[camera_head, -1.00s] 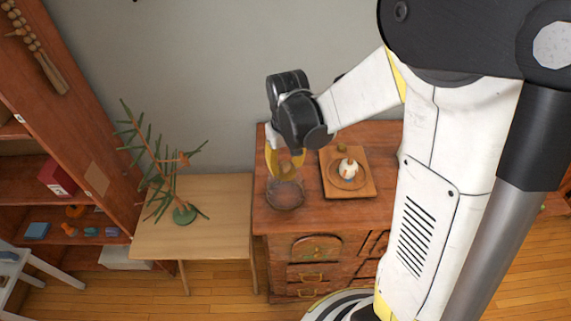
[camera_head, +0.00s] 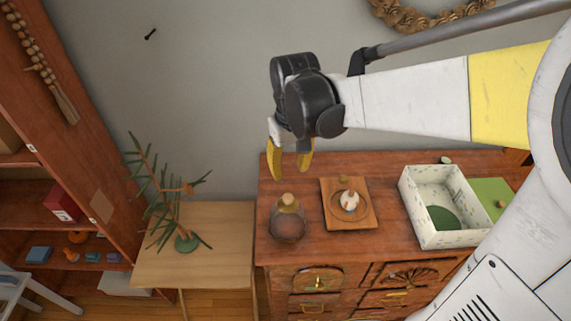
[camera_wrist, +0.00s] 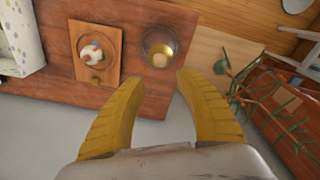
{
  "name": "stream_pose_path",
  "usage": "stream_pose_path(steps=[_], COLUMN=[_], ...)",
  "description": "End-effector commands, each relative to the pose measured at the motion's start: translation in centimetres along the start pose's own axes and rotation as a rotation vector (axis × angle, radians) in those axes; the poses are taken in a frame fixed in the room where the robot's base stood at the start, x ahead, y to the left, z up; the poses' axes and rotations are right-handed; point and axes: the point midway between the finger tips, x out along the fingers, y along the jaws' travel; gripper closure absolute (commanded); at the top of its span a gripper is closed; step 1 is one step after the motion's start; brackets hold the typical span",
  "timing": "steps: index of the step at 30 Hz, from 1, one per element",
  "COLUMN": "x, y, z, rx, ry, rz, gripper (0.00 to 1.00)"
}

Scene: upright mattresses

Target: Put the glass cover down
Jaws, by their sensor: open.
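The glass cover (camera_head: 287,226) is a clear dome with a tan knob on top. It stands upright on the left part of the wooden cabinet top (camera_head: 385,215). It also shows in the wrist view (camera_wrist: 158,44), near the cabinet's edge. My gripper (camera_head: 291,160) is open and empty, above and apart from the cover. Its yellow fingers (camera_wrist: 160,105) are spread in the wrist view. A square wooden tray (camera_head: 329,190) with a round plate and a small pale object (camera_head: 350,199) on it sits right of the cover.
A patterned white box (camera_head: 428,185) and a green lid-like panel (camera_head: 492,190) lie at the cabinet's right. A low light-wood table (camera_head: 220,225) with a small sparse tree (camera_head: 168,200) stands at left, beside a tall shelf (camera_head: 112,165).

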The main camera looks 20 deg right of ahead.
Motion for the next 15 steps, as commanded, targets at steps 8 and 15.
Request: stream_pose_path(steps=[8,15], x=[-4.4,-5.4], y=[-0.4,-0.8], z=[5.8,9.9], rx=[0.045,0.083], ry=[0.25,0.462], rz=[0.014,0.019], gripper=[0.59,0.59])
